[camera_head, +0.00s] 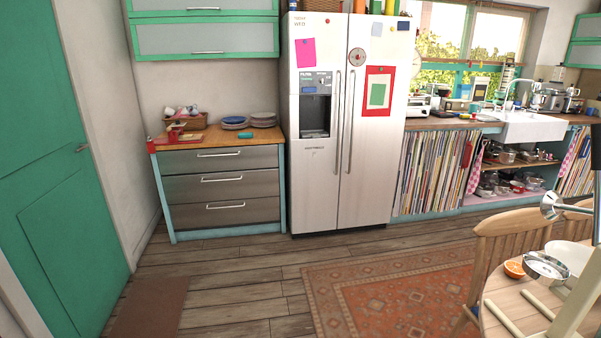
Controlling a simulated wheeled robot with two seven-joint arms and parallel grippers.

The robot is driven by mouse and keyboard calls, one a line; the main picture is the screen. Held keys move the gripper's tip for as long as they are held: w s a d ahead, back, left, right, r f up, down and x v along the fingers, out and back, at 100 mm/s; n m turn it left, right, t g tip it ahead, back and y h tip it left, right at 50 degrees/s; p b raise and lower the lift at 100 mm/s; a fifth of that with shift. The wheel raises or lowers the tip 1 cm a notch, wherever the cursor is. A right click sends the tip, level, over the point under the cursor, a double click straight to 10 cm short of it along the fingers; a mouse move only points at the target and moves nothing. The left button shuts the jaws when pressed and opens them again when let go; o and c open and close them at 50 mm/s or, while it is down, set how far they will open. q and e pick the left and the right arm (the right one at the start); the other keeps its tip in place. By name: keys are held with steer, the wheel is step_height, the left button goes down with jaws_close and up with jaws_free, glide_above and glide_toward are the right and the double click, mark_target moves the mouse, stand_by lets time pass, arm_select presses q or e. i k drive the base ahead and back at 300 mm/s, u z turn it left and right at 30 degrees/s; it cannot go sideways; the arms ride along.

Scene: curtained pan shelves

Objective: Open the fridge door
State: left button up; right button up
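Two long vertical handles (343,120) run side by side where the doors meet. The left door has a dark water dispenser (316,104), and magnets and papers are stuck on both doors. The fridge stands well ahead of me across the floor. Neither of my grippers shows in the head view.
A drawer cabinet (222,188) with plates and a basket stands left of the fridge. A striped curtained counter (432,172) with a sink is on its right. A wooden chair (500,245) and round table (500,300) are at the lower right. Floor (225,275) and rug (395,290) before the fridge are clear.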

mark_target(377, 85)
steer(key=z, duration=0.1)
steer(key=i, duration=2.4)
steer(key=z, duration=1)
steer(key=i, duration=1.55)
steer(key=z, duration=0.5)
